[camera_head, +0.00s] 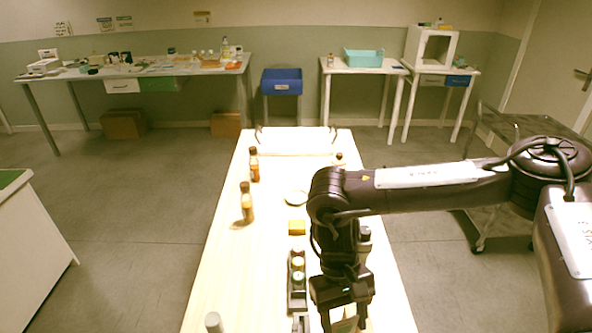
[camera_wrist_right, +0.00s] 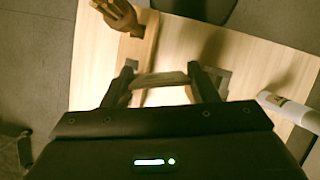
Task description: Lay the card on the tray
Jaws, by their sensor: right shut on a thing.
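My right gripper (camera_head: 341,314) is low over the near right part of the wooden table. In the right wrist view its two fingers (camera_wrist_right: 163,85) are closed on a thin, flat, pale piece (camera_wrist_right: 160,79), seen nearly edge-on, which looks like the card. In the head view a bit of this pale piece shows below the gripper at the bottom edge. A white tray-like piece (camera_head: 297,146) with dark handles at its ends lies at the far end of the table, apart from the gripper. My left gripper is not in view.
Two amber bottles (camera_head: 247,206) stand at the left. A yellow block (camera_head: 297,227), a white ring-like dish (camera_head: 296,198) and a dark holder (camera_head: 297,296) with small jars are mid-table. A grey-white cylinder (camera_head: 213,322) stands near left. The table's left-middle is largely clear.

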